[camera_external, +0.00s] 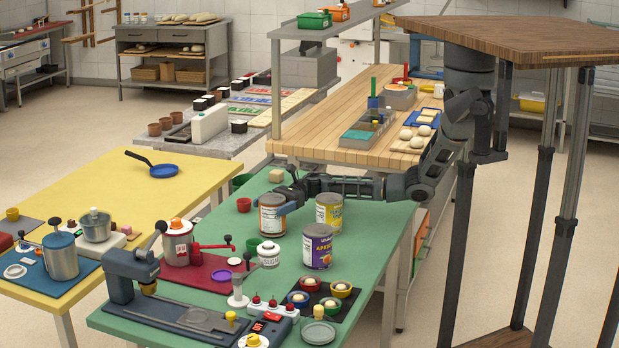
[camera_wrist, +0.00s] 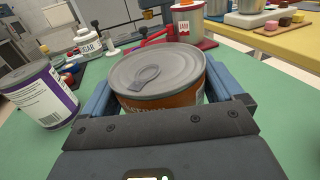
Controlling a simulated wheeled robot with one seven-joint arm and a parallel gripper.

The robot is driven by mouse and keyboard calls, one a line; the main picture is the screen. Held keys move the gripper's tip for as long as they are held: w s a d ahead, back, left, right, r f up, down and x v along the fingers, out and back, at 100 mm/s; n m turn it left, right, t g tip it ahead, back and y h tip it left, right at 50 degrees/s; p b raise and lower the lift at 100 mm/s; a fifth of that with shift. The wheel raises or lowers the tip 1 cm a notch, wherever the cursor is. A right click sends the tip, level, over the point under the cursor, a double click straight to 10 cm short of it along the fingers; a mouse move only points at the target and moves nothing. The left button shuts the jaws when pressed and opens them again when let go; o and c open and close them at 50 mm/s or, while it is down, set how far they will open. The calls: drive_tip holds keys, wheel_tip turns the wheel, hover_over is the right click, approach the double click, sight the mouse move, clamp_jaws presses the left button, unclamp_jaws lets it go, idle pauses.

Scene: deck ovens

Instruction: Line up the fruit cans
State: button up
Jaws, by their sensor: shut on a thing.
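My gripper (camera_external: 284,203) is shut around a can with an orange-brown label (camera_external: 271,216). In the wrist view the grey pull-tab lid of this can (camera_wrist: 155,72) lies between the two blue jaws; the can looks upright. I cannot tell whether its base touches the green table. A purple apricot can (camera_external: 318,248) stands upright on the table, nearer the camera and to the right; it also shows at the left of the wrist view (camera_wrist: 42,95). A yellow-labelled can (camera_external: 329,213) stands behind the apricot can, to the right of the held one, partly overlapped by my arm.
A dark tray with small bowls (camera_external: 341,289) lies in front. A red cup (camera_external: 244,205) and green cup (camera_external: 252,246) are close to the held can.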

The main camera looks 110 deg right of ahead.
drive_tip(key=shift+f+b, duration=0.3)
drive_tip(key=shift+b, duration=0.05)
drive_tip(key=o, duration=1.2)
drive_tip(key=shift+o, duration=0.2)
